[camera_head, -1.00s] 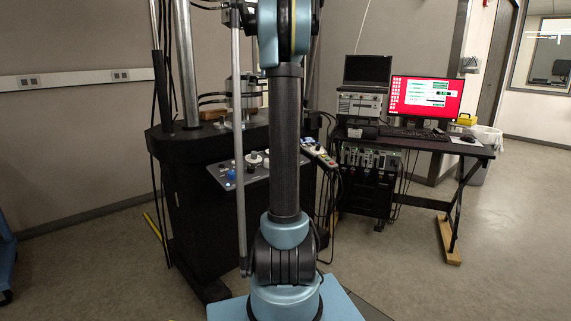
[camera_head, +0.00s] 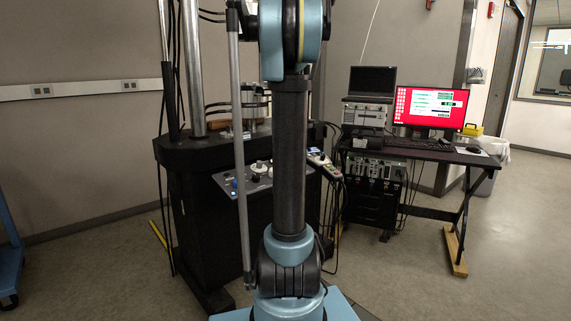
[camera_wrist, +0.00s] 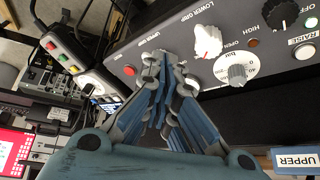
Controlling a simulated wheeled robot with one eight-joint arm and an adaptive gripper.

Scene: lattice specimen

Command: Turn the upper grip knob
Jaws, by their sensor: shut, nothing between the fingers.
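In the wrist view the dark control panel (camera_wrist: 262,88) has a white knob with a red pointer (camera_wrist: 208,40) near the lower grip lettering. A grey dial knob (camera_wrist: 236,68) with a bar scale sits beside it. My gripper (camera_wrist: 162,60) is shut, its fingertips over the panel next to the upper grip lettering. The upper grip knob appears largely hidden behind the fingertips; I cannot tell whether they touch it. In the head view the panel (camera_head: 222,180) shows beside my arm, with a pale knob (camera_head: 258,168); my gripper does not show there.
A corded handset with coloured buttons (camera_wrist: 62,50) lies left of the panel in the wrist view. A blue piece labelled UPPER (camera_wrist: 297,160) is at lower right. In the head view a desk (camera_head: 425,149) with a red-screened monitor (camera_head: 428,108) stands right; open floor lies in front.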

